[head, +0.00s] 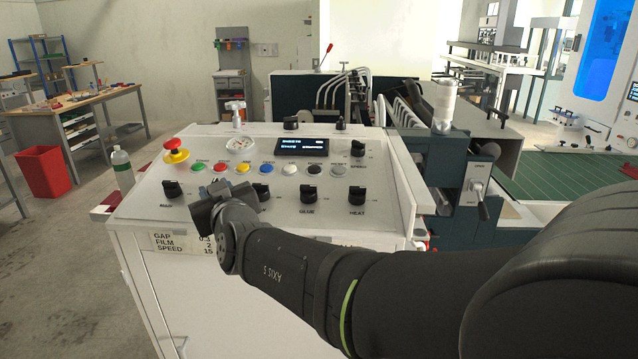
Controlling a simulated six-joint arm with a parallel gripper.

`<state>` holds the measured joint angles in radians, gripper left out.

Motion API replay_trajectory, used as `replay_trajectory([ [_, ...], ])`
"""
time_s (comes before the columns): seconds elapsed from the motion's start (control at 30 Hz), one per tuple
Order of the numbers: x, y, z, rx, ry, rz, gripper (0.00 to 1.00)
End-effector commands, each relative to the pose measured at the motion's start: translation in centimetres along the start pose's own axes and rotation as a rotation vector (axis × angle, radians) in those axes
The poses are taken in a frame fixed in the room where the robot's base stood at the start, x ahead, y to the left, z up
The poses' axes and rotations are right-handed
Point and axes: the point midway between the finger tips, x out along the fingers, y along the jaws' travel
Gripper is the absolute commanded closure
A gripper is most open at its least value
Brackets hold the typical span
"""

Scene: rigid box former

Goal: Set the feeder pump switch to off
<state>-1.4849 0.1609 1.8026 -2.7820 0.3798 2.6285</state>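The white control panel (330,225) carries a row of black rotary switches along its lower part. Its leftmost switch (172,188) has a label too small to read. Another switch (262,190) is partly hidden behind my wrist. The glue switch (308,193) and heat switch (357,195) stand to the right. I cannot tell which switch is the feeder pump's; its label is not readable. My gripper (208,203) is at the panel's front, between the leftmost switch and the partly hidden one, covering that stretch of panel. Its fingers are dark and foreshortened, so their opening does not show.
Coloured push buttons (266,169) run above the switches, with a red emergency stop (175,149) at left and a lit display (302,147) above. A speed knob (358,148) is at upper right. Machinery (465,165) borders the right.

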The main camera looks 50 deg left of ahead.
Motion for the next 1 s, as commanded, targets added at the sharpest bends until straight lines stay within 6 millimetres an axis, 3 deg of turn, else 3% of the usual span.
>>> replay_trajectory([
  [0.53,0.00,0.04,-0.02,-0.003,0.001,-0.010,0.93],
  [0.57,0.00,0.04,-0.02,-0.003,0.001,-0.010,0.67],
  [0.67,0.01,0.04,-0.03,-0.003,0.001,-0.009,0.49],
  [1.0,-0.24,0.03,-0.05,-0.002,0.002,-0.009,0.49],
])
